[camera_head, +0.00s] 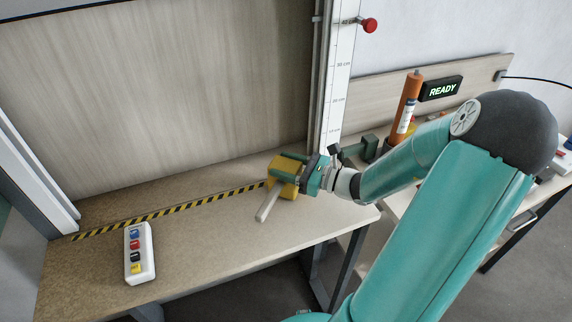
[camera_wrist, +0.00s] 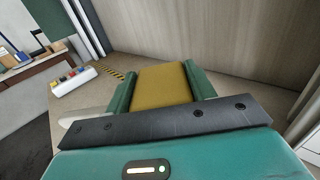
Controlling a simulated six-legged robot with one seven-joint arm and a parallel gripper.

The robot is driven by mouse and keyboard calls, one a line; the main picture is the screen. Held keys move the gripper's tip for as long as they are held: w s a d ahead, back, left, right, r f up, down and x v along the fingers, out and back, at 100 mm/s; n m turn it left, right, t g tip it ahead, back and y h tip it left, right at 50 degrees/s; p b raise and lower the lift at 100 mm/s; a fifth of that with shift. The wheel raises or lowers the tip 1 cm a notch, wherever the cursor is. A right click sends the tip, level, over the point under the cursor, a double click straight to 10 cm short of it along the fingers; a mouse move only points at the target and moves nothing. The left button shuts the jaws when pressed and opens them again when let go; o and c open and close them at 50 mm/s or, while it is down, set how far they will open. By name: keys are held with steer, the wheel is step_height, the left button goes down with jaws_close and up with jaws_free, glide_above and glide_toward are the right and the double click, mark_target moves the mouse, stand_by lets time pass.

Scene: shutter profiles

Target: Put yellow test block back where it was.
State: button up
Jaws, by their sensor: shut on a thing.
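The yellow test block (camera_head: 283,183) is between the fingers of my gripper (camera_head: 287,172), near the right end of the bench top in the head view. In the wrist view the yellow block (camera_wrist: 162,86) fills the space between the two green fingers of my gripper (camera_wrist: 161,88). My gripper is shut on it. A pale bar (camera_head: 268,205) sticks out below the block toward the front of the bench. I cannot tell whether the block touches the bench top.
A yellow-black striped line (camera_head: 170,211) runs along the bench (camera_head: 200,245). A white button box (camera_head: 139,253) stands at the left. A post with a ruler scale (camera_head: 338,80) rises close behind my gripper. A side table holds an orange cylinder (camera_head: 408,95) and a READY sign (camera_head: 441,89).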

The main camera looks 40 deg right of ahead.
steer(key=o, duration=1.1)
steer(key=shift+r, duration=0.1)
steer(key=v, duration=1.2)
